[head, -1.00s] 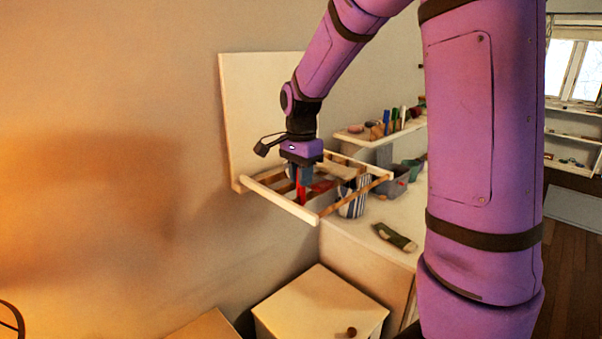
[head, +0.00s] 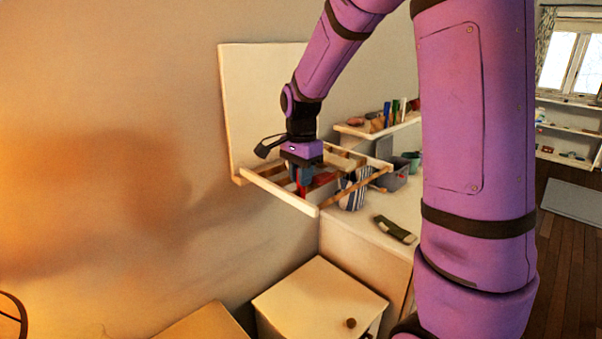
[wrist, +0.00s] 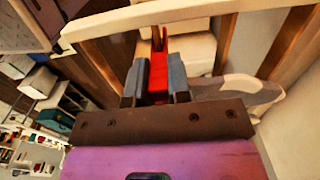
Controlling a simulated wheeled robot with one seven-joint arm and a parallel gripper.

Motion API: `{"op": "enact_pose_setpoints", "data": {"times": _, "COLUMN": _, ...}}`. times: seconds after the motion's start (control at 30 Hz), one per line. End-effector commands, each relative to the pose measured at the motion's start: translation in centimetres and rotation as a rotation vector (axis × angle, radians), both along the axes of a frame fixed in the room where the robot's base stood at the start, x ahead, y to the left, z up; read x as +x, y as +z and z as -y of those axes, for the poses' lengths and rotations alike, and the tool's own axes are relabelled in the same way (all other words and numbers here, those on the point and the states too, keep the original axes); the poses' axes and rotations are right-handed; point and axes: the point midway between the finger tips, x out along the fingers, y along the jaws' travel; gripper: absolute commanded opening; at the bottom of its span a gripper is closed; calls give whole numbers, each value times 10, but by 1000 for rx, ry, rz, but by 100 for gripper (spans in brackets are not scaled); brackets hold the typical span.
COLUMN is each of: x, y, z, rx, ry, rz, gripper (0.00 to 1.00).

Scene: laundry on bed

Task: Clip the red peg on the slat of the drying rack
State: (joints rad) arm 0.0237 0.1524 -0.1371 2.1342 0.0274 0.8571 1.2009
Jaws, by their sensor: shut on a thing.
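The red peg (wrist: 158,70) is held between the two grey fingers of my gripper (wrist: 157,80) in the wrist view. In the head view my gripper (head: 301,176) points down into the drying rack, and the peg (head: 300,188) shows below it. The drying rack (head: 280,191) is a cream frame with brown wooden slats, folded out from a wall panel. In the wrist view a slat (wrist: 226,42) lies to the right of the peg, and the cream rail (wrist: 120,22) crosses beyond its tip. I cannot tell whether the peg touches a slat.
A blue-and-white striped cloth (head: 355,192) hangs at the rack's right side. A grey bin (head: 394,176) and a dark green sock (head: 395,229) are on the white surface to the right. A shelf (head: 375,131) with several small items is behind. A cream cabinet (head: 315,300) stands below.

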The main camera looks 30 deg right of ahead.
Motion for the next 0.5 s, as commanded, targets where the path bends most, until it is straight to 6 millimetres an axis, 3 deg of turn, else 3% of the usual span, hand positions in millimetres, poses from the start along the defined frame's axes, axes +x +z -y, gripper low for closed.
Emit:
{"op": "enact_pose_setpoints", "data": {"times": 0.43, "x": 0, "y": -3, "z": 0, "rx": 0, "ry": 0, "rz": 1, "gripper": 1}}
{"op": "enact_pose_setpoints", "data": {"times": 0.47, "x": 0, "y": -3, "z": 0, "rx": 0, "ry": 0, "rz": 1, "gripper": 23}}
{"op": "enact_pose_setpoints", "data": {"times": 0.5, "x": 0, "y": -3, "z": 0, "rx": 0, "ry": 0, "rz": 1, "gripper": 32}}
